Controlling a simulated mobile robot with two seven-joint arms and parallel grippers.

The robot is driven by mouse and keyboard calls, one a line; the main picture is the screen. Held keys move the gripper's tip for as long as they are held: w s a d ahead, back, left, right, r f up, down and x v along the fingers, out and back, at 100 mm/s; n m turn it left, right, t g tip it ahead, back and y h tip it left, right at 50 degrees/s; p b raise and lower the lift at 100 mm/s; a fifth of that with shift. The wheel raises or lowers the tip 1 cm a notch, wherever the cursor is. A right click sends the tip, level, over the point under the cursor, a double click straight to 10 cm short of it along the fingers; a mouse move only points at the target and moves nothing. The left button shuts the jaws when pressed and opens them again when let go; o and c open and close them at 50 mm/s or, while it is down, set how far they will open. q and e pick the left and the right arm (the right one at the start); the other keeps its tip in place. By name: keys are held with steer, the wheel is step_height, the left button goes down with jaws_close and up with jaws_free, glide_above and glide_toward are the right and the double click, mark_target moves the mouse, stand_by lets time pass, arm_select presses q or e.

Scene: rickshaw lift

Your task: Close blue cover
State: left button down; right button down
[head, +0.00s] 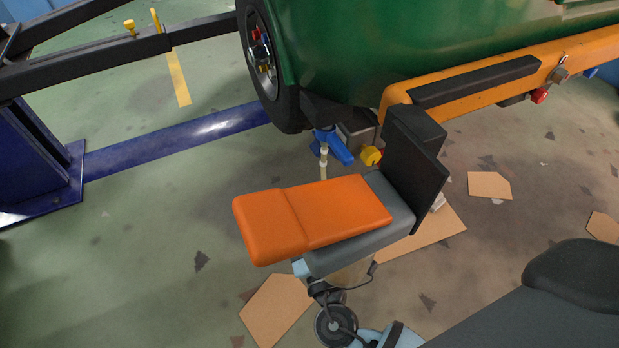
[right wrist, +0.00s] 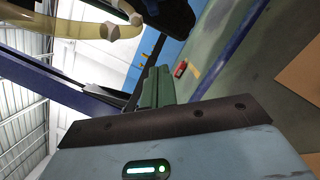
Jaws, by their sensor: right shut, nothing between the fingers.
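In the head view, a small blue part (head: 337,147) sits low under the green vehicle body (head: 390,40), beside a yellow cap (head: 371,155). It may be the blue cover; it is too small to tell how far open it is. A pale thin stem (head: 323,163) stands just in front of it. In the right wrist view, my right gripper (right wrist: 155,86) shows as narrow greenish fingers, shut and empty. No blue cover is clear in that view.
Dark lift arms (head: 110,50) cross upper left. Cardboard pieces (head: 490,185) lie on the floor.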

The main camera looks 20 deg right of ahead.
mark_target(323, 150)
steer(key=w+d+r, duration=0.4)
steer(key=w, duration=0.5)
steer(key=shift+w+d+p, duration=0.35)
steer(key=r+m, duration=0.1)
steer(key=d+r+m+p, duration=0.1)
steer(key=m, duration=0.1)
steer(key=shift+r+g+h, duration=0.25)
steer(key=shift+g+h, duration=0.05)
steer(key=shift+g, duration=0.1)
steer(key=shift+a, duration=0.1)
